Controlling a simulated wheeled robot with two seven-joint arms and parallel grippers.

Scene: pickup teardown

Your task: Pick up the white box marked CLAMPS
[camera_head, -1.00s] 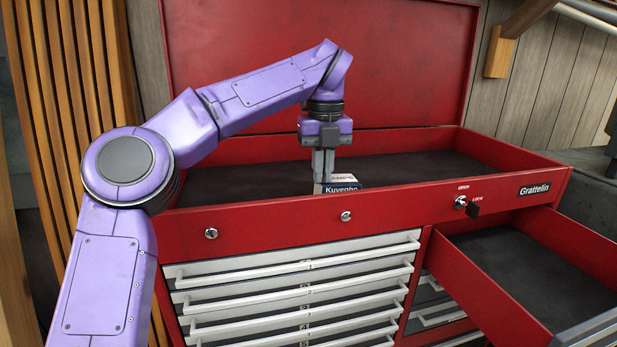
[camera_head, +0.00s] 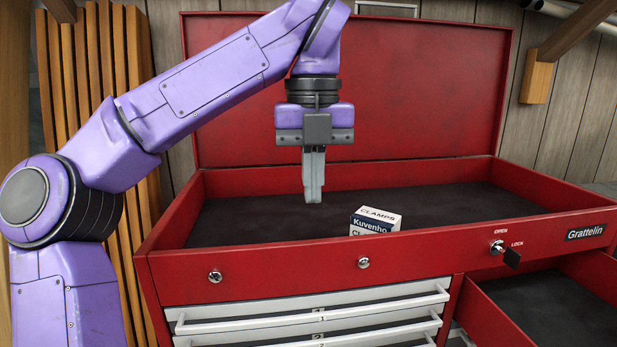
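The white box marked CLAMPS (camera_head: 378,217) sits in the open top tray of the red tool chest, near its front wall. It has a dark blue band reading Kuvenho, and its lower front is hidden by the tray's front wall. My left gripper (camera_head: 313,199) points down over the tray, to the left of the box and apart from it. Its fingers are seen edge-on and overlap, so their gap does not show. Nothing shows hanging from the fingers. My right gripper is not in view.
The red chest's front wall (camera_head: 290,275) and raised lid (camera_head: 430,90) bound the dark tray floor (camera_head: 250,215), which is otherwise clear. A drawer (camera_head: 540,300) stands open at the lower right. Wooden slats (camera_head: 100,110) stand at the left.

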